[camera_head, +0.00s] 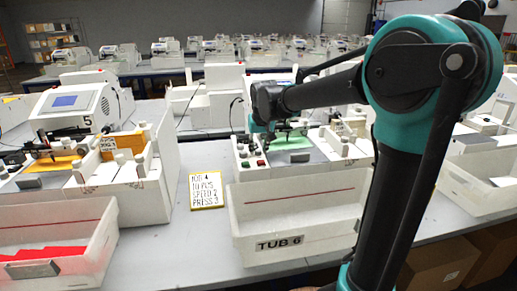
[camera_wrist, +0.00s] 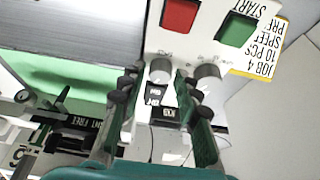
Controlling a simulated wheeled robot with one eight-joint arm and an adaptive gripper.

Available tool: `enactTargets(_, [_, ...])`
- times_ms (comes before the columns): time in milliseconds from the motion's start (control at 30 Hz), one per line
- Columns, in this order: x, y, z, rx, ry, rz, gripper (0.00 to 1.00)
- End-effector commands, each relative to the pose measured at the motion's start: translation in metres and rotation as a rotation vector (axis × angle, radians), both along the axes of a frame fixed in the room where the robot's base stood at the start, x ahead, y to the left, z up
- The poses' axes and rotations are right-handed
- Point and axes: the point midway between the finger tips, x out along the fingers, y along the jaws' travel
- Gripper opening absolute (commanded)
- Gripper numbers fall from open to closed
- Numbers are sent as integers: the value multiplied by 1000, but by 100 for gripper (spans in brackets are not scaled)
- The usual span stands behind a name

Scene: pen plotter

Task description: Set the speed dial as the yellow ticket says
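The yellow-edged ticket (camera_head: 206,190) lies on the table left of the tub 6 machine and reads JOB 4, 10 PCS, SPEED 2, PRESS 3. It also shows, partly cut off, in the wrist view (camera_wrist: 262,50). Two grey round dials sit side by side on the machine's white panel: a left dial (camera_wrist: 160,71) and a right dial (camera_wrist: 208,75). Their labels are too blurred to tell which is speed. My gripper (camera_wrist: 157,82) is open; its fingers stand apart, with the left dial showing between their tips. I cannot tell whether they touch it.
A red button (camera_wrist: 180,15) and a green START button (camera_wrist: 237,29) are on the same panel. A white tub marked TUB 6 (camera_head: 300,240) stands in front of the machine. Machine 5 (camera_head: 75,105) and a tub with red sheets (camera_head: 50,225) are at left.

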Motion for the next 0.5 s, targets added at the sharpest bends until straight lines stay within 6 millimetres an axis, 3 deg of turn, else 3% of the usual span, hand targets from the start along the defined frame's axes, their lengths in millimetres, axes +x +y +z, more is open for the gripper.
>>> enactTargets(267, [1, 0, -2, 0, 0, 0, 32])
enactTargets(500, [1, 0, -1, 0, 0, 0, 5])
